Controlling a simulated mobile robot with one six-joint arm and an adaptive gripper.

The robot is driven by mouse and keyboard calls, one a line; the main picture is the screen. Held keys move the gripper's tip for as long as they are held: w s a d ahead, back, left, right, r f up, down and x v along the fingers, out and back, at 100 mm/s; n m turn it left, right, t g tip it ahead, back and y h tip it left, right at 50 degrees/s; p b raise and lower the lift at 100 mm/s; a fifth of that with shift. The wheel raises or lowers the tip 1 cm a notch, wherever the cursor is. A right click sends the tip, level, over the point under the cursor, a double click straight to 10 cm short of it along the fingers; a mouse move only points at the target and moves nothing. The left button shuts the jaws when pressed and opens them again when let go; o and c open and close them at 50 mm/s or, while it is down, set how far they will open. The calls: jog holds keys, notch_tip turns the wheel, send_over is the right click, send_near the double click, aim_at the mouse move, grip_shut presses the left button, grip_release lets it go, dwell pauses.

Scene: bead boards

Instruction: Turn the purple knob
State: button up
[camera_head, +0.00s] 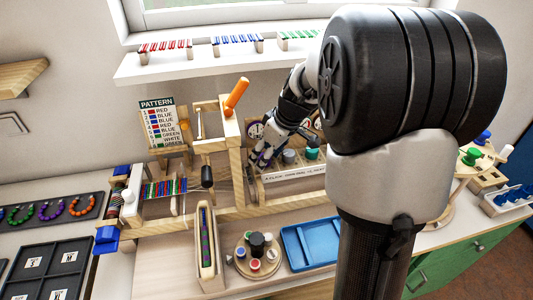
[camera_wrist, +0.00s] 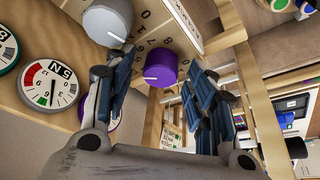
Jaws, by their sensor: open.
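The purple knob (camera_wrist: 161,67) shows in the wrist view, a round dark purple cap with a white pointer line, on a wooden panel marked with numbers. My gripper (camera_wrist: 158,72) is open, with one finger on each side of the knob in this view. I cannot tell whether either finger touches it. In the head view my gripper (camera_head: 262,154) reaches down to the left part of the knob panel (camera_head: 290,175) and mostly hides the purple knob there.
A grey knob (camera_wrist: 108,22) sits close beside the purple one, beyond my left finger. A dial gauge (camera_wrist: 50,85) is further left. A green knob (camera_head: 312,153) is to the right in the head view. A wooden frame with an orange handle (camera_head: 237,97) stands left of my gripper.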

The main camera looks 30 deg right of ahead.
jog(key=shift+r, duration=0.1)
jog(key=v, duration=1.2)
jog(key=shift+s, duration=0.1)
jog(key=s+a+m+h, duration=0.1)
jog(key=s+a+m, duration=0.1)
jog(key=s+a, duration=0.95)
jog(key=s+a+f+m, duration=0.1)
jog(key=s+a+f, duration=0.1)
jog(key=s, duration=0.3)
jog(key=s+a+f+m, duration=0.1)
jog(key=s+a, duration=0.1)
jog(key=s, duration=0.3)
jog(key=shift+a+f+m+t+h, duration=0.3)
jog(key=shift+a+f+m+h, duration=0.05)
jog(key=shift+f+m+h, duration=0.05)
dwell(1.6)
